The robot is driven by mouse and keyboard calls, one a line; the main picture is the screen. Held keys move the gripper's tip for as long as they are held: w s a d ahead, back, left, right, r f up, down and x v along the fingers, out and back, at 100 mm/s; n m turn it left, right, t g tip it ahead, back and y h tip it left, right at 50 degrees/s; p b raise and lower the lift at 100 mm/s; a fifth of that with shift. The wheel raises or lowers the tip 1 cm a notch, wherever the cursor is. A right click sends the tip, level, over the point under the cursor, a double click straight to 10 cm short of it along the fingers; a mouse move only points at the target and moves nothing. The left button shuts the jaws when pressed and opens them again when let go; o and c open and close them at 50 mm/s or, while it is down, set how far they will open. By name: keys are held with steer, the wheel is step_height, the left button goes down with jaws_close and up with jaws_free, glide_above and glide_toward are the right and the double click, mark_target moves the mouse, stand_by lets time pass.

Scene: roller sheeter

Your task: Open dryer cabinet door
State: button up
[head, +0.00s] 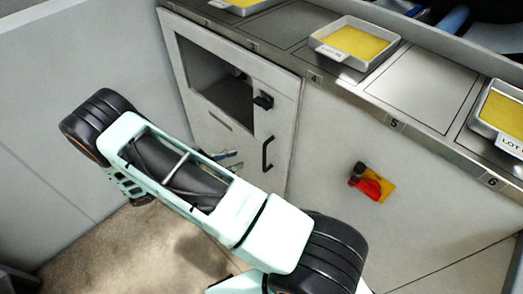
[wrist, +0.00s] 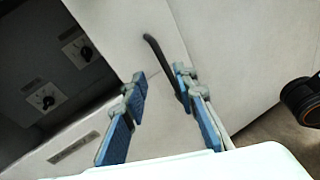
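The dryer cabinet door (head: 200,105) is a pale panel with a dark window; it looks shut in its frame. A black bar handle (head: 267,153) stands upright on its right side, below a black latch knob (head: 263,100). In the wrist view the dark handle (wrist: 157,56) shows between and just beyond my fingertips, its lower end close to the right finger. My gripper (wrist: 159,76) is open with blue-padded fingers; contact with the handle cannot be told. In the head view my gripper (head: 228,160) is mostly hidden behind my arm, left of the handle.
A counter with numbered slots runs above, holding metal trays with yellow contents (head: 356,42). A red rotary switch on a yellow plate (head: 371,184) is right of the door. Two dials (wrist: 42,98) show in the dark window. Brown floor (head: 110,245) lies in front.

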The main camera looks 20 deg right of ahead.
steer(key=d+f+n+t+h, duration=0.1)
steer(key=d+f+n, duration=0.1)
steer(key=d, duration=0.9)
steer(key=shift+w+d+f+n+t+h+b, duration=0.15)
steer(key=shift+w+d+n+t+h+b, duration=0.15)
steer(key=shift+w+d+n+h+b, duration=0.15)
steer(key=shift+c, duration=0.7)
steer(key=shift+a, duration=0.1)
jaws_close()
